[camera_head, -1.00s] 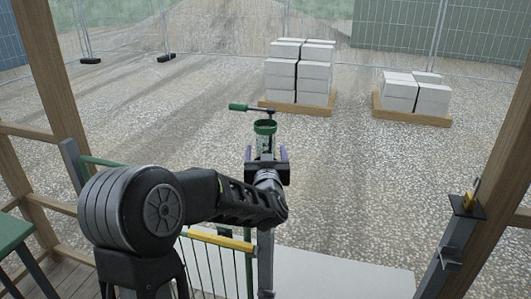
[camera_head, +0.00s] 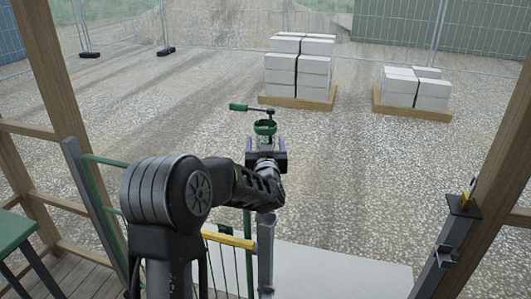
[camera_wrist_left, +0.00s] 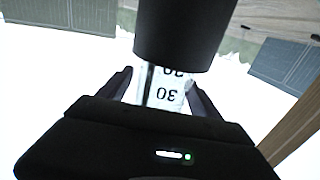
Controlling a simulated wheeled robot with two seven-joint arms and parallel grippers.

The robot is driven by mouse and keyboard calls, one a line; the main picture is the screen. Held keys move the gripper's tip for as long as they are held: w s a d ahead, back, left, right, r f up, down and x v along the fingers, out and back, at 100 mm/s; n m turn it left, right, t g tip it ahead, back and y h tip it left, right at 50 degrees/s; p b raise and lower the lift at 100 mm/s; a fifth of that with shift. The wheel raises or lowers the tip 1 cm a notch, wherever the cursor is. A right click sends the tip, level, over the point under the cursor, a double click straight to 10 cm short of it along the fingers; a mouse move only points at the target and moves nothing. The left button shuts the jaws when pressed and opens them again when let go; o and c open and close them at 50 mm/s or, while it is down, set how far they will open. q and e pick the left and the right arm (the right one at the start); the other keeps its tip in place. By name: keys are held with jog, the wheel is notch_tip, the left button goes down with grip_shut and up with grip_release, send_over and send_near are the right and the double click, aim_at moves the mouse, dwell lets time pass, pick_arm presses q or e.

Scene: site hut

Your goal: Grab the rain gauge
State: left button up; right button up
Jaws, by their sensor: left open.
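The rain gauge (camera_head: 265,127) shows in the head view as an upright cup with a green rim, just beyond my left gripper. In the left wrist view it is a pale tube (camera_wrist_left: 165,92) with dark scale numbers and a wide dark upper part. My left gripper (camera_head: 267,154) is open, with its two fingers on either side of the tube. The gripper hides the lower part of the gauge in the head view. I cannot tell whether the fingers touch the tube. My right gripper is not in view.
A green handle (camera_head: 239,107) on a dark fitting stands close behind the gauge. A green-railed gate with a yellow bar (camera_head: 229,239) is below my arm. Wooden posts frame the opening. Block pallets (camera_head: 298,72) stand far off on gravel.

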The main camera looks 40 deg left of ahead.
aim_at(265, 122)
pick_arm(q)
jog(key=shift+c, duration=0.3)
jog(key=c, duration=1.5)
jog(key=shift+r, duration=0.2)
jog(key=shift+r+b, duration=0.45)
jog(key=shift+r, duration=2.85)
jog(key=shift+b+v, duration=1.65)
jog(key=shift+v, duration=7.35)
